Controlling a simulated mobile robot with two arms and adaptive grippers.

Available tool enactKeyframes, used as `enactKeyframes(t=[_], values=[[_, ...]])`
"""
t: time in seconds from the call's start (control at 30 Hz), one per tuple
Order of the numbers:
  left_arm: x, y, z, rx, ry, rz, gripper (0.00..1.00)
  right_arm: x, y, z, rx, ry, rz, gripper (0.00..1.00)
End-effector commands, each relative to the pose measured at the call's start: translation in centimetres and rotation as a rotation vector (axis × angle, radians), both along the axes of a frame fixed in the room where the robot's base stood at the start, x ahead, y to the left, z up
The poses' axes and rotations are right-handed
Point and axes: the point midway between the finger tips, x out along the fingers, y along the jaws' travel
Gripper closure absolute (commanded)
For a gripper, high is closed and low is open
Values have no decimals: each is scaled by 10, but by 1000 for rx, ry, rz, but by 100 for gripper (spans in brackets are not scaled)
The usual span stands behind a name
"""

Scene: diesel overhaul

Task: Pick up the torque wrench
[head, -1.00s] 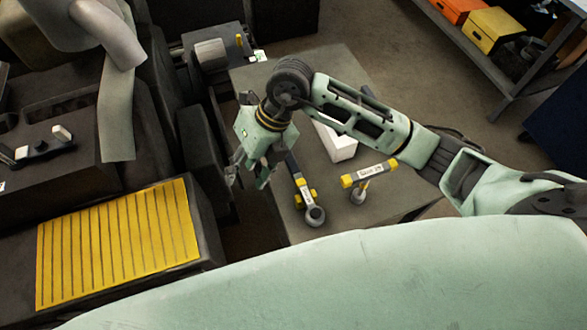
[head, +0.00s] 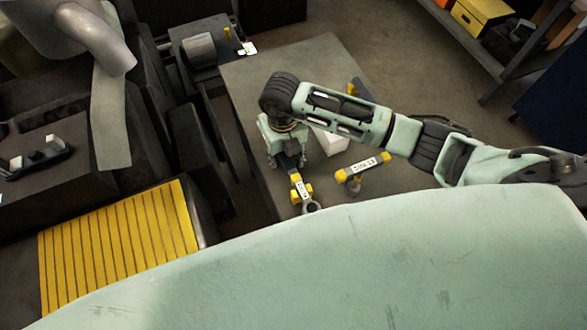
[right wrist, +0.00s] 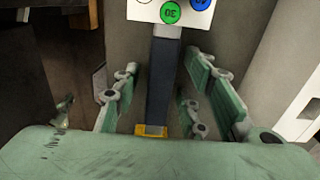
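The torque wrench (head: 303,190) appears to be the long tool with a dark handle, yellow parts, a white label and a round grey head. It lies on the grey table (head: 255,95). My right gripper (head: 287,163) is over its handle end and hides part of it. In the right wrist view, the dark handle (right wrist: 162,85) with a yellow band runs between the fingers of my open right gripper (right wrist: 160,100). Gaps show on both sides. My left gripper is not in view.
A second yellow-ended labelled tool (head: 362,166) is to the right. A white box (head: 331,140) lies behind it. A white plate with numbered coloured discs (right wrist: 170,12) shows at the handle's far end. A yellow slatted panel (head: 118,245) is at left.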

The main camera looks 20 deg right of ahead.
Motion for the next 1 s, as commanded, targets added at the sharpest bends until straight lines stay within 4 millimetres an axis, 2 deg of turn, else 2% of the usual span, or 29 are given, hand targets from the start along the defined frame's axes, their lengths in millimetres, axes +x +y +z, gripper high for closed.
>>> enactKeyframes(t=[0.23,0.67,1.0], values=[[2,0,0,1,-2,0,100,0,0,-2,1,-1,1,63],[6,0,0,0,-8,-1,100,0,0,-1,1,-2,0,100],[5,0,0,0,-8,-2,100,1,0,-1,1,-2,0,100]])
